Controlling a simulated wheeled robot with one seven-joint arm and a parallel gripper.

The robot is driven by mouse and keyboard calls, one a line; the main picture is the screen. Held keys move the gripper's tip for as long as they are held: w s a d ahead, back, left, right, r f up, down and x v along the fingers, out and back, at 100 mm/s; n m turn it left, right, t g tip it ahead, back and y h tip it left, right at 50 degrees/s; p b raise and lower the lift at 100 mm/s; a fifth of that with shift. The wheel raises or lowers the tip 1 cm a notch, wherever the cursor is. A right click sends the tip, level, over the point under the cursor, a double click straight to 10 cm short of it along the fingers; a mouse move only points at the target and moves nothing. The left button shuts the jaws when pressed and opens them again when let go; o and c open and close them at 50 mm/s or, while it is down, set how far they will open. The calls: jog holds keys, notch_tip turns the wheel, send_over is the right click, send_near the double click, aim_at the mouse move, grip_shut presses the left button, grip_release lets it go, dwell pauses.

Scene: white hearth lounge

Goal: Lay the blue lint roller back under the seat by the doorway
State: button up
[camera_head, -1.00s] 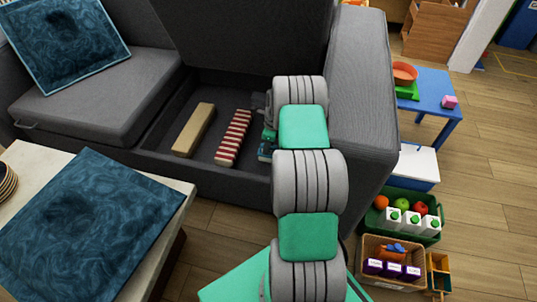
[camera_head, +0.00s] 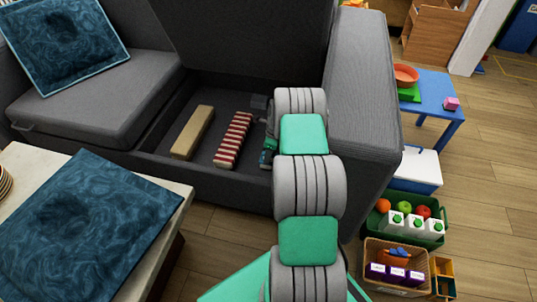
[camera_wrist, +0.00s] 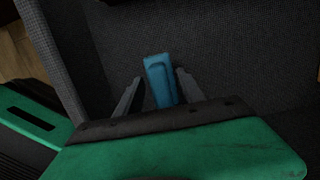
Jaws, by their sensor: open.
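The blue lint roller (camera_wrist: 160,78) lies on dark grey fabric in the wrist view, its lower end hidden by my gripper's body. My gripper (camera_wrist: 158,84) is open, with one finger on each side of the roller; I cannot tell whether they touch it. In the head view my arm reaches into the open storage box (camera_head: 165,172) under the raised sofa seat (camera_head: 240,45), at its right end. The arm hides most of the gripper there, and I cannot make out the roller clearly.
A tan block (camera_head: 192,132) and a red-and-white striped thing (camera_head: 233,140) lie in the box left of my arm. The thick armrest (camera_head: 365,90) stands close on the right. A table with a blue cushion (camera_head: 80,225) is at front left.

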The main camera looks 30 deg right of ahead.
notch_tip(320, 180, up, 12)
jog(key=s+d+p, duration=0.1)
jog(key=p, duration=0.4)
jog(key=s+a+r+n, duration=0.1)
jog(key=a+r+n, duration=0.6)
jog(key=a+r, duration=0.25)
jog(key=s+a+r+n, duration=0.6)
jog(key=a+r+n, duration=0.1)
jog(key=a, duration=0.1)
jog(key=s+a+r+n, duration=0.1)
jog(key=s+a+n, duration=0.4)
jog(key=s+n, duration=0.1)
jog(key=s+a+r+n+h, duration=0.1)
jog(key=s+a+r+n, duration=0.1)
jog(key=s+a+n, duration=0.3)
jog(key=s+n, duration=0.2)
jog(key=s, duration=0.2)
jog(key=shift+s+a+n+t, duration=0.15)
jog(key=shift+a+n+t, duration=0.15)
jog(key=shift+c, duration=0.3)
